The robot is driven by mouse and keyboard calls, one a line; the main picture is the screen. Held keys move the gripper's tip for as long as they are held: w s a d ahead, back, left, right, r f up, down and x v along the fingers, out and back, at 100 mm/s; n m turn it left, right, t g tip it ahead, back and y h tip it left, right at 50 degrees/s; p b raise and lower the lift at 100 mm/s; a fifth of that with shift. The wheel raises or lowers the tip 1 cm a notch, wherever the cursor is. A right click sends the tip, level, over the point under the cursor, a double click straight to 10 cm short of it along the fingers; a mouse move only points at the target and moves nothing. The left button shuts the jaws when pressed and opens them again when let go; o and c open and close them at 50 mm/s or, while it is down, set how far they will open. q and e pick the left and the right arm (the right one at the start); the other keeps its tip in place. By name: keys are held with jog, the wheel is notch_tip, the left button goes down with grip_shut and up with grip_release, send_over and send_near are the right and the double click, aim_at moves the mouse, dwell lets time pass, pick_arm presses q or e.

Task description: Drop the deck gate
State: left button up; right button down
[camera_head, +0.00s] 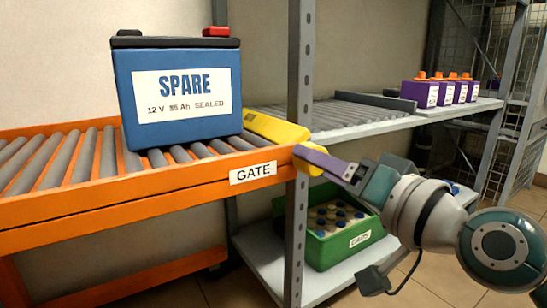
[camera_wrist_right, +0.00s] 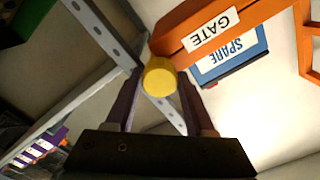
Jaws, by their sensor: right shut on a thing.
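The deck gate is a yellow bar (camera_head: 275,128) across the right end of the orange roller deck (camera_head: 120,196), beside the "GATE" label (camera_head: 253,172). Its top shows above the rollers. My right gripper (camera_head: 312,160) is shut on the gate's rounded yellow near end, just past the grey upright. In the right wrist view the yellow end (camera_wrist_right: 160,77) sits between my two purple fingers (camera_wrist_right: 158,100). A blue "SPARE" battery (camera_head: 180,95) stands upright on the rollers, left of the gate. My left gripper is not in view.
A grey perforated upright (camera_head: 299,110) stands close to my right fingers. Beyond the gate is a grey roller shelf (camera_head: 370,122) with several purple batteries (camera_head: 440,91) at its far end. A green crate of caps (camera_head: 335,250) sits on the lower shelf.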

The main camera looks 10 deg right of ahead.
jog(key=shift+m+p, duration=0.35)
jog(key=shift+m, duration=3.85)
jog(key=shift+c, duration=1.3)
grip_release()
